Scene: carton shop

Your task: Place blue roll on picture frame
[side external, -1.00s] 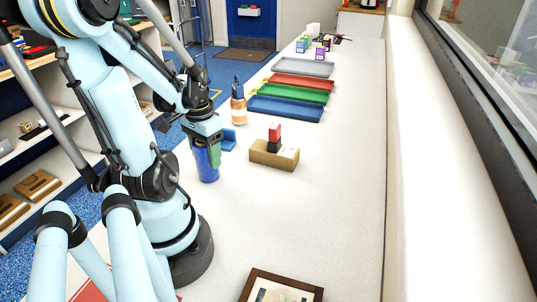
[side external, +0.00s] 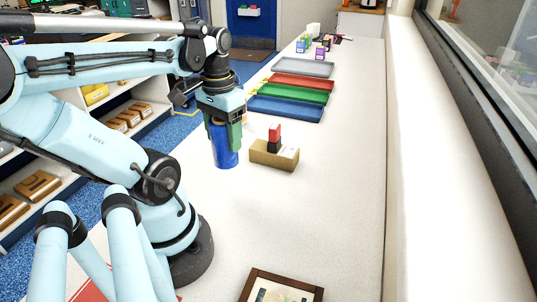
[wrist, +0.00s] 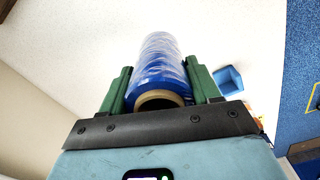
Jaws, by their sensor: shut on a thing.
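The blue roll (side external: 224,150) is upright in my gripper (side external: 226,128), beside a cardboard box on the white table. In the wrist view the blue roll (wrist: 160,72) sits between the two green fingers of my gripper (wrist: 160,85), with its brown core end towards the camera. The gripper is shut on the roll. I cannot tell for certain whether the roll's lower end touches the table. The picture frame (side external: 281,285) has a dark brown wooden border and lies flat at the near edge of the side view, partly cut off.
A cardboard box (side external: 274,156) with a red and black item (side external: 274,138) on it stands just right of the roll. Blue (side external: 286,108), green (side external: 297,91), red and grey trays lie further back. A blue item (wrist: 228,79) shows in the wrist view. The table between box and frame is clear.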

